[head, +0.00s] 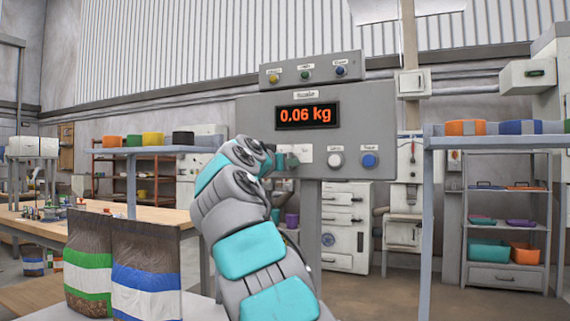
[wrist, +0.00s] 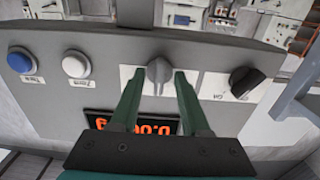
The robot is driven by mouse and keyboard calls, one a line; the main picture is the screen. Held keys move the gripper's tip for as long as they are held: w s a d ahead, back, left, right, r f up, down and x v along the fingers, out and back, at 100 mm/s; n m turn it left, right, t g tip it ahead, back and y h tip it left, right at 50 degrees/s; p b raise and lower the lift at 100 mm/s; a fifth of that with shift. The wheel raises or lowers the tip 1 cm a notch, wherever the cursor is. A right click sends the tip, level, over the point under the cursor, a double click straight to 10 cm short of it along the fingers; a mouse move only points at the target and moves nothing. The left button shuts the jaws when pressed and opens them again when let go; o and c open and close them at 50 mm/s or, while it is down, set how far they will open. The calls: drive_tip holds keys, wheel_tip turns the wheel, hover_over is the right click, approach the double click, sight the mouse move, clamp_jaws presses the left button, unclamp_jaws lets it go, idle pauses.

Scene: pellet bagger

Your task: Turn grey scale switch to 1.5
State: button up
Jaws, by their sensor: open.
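The grey scale switch (wrist: 159,72) is a rotary knob on a white label on the panel, seen upside down in the wrist view. Its ridge looks about vertical in that view; I cannot read its scale marks. My gripper (wrist: 159,76) is open, with one green finger on each side of the knob. Small gaps seem to show; contact cannot be told. In the head view my gripper (head: 284,160) is at the panel's lower left and hides the switch. The scale display (head: 307,115) reads 0.06 kg.
A black knob (wrist: 245,80) sits beside the grey switch. A white button (wrist: 76,64) and a blue button (wrist: 20,60) are on its other side. The grey panel (head: 255,112) has a smaller button box (head: 311,68) above. Two pellet bags (head: 146,270) stand at lower left.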

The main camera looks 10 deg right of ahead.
drive_tip(key=b+v, duration=0.2)
drive_tip(key=v, duration=0.5)
drive_tip(key=shift+s+a+b, duration=0.2)
drive_tip(key=shift+s+b, duration=0.1)
drive_tip(key=shift+s, duration=0.05)
idle(0.4)
